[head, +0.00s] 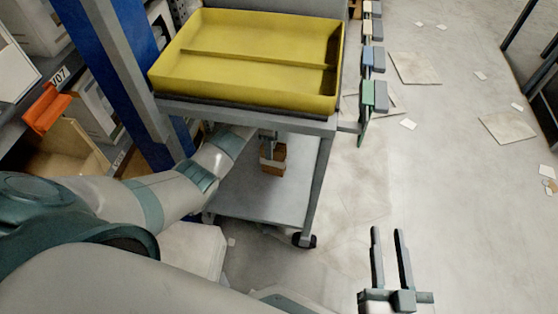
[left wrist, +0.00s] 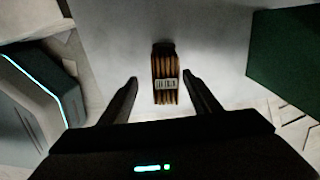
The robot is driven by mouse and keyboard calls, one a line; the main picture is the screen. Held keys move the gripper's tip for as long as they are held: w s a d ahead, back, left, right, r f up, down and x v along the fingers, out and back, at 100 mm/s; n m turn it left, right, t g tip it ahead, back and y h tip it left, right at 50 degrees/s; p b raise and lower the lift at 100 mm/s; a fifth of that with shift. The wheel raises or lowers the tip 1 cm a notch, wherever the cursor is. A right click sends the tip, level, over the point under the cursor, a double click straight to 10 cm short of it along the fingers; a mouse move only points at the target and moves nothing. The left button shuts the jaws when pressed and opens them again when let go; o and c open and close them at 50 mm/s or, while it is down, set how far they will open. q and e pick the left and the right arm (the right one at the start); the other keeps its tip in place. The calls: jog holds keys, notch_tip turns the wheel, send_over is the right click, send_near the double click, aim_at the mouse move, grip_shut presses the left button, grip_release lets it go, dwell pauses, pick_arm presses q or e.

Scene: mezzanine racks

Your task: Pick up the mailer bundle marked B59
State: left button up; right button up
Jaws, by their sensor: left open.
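The mailer bundle (head: 273,167) is a small brown stack on the lower shelf of a grey cart. In the left wrist view the bundle (left wrist: 165,66) shows stacked brown edges and a white label too blurred to read surely. My left gripper (head: 268,136) reaches under the cart's top to the bundle, partly hiding it. In the left wrist view my left gripper (left wrist: 160,80) is open, one finger on each side of the bundle with gaps between. My right gripper (head: 388,230) is open and empty above the floor, right of the cart.
A yellow tray (head: 250,92) sits on the cart's top, over my left forearm. The lower shelf (head: 265,205) is otherwise bare. A blue rack post (head: 110,50) and shelves with boxes stand left. Flat cardboard pieces (head: 413,68) lie on the open floor at right.

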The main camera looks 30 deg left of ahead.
aim_at(274, 158)
pick_arm(q)
jog(key=shift+f, duration=0.15)
jog(key=shift+f+b, duration=0.35)
jog(key=shift+f, duration=0.7)
pick_arm(e)
jog(key=shift+s+a+r+t+y, duration=0.15)
jog(key=shift+r+t, duration=0.3)
jog(key=shift+r, duration=0.25)
jog(key=shift+a+r+t+y, duration=0.15)
jog(key=shift+r+t, duration=0.3)
jog(key=shift+r, duration=0.25)
pick_arm(q)
jog(key=shift+f, duration=0.1)
jog(key=f+b, duration=0.1)
jog(key=f, duration=0.2)
jog(key=f+b, duration=0.1)
jog(key=f, duration=0.1)
jog(key=shift+w+b, duration=0.3)
jog(key=shift+w, duration=0.1)
pick_arm(e)
jog(key=s+r+t+y, duration=0.2)
jog(key=s+r+t, duration=0.1)
jog(key=r+t, duration=0.2)
notch_tip(274, 158, up, 3)
jog(key=shift+s+f, duration=0.1)
jog(key=shift+s, duration=0.3)
pick_arm(q)
jog(key=shift+c, duration=0.6)
pick_arm(e)
jog(key=shift+d, duration=0.1)
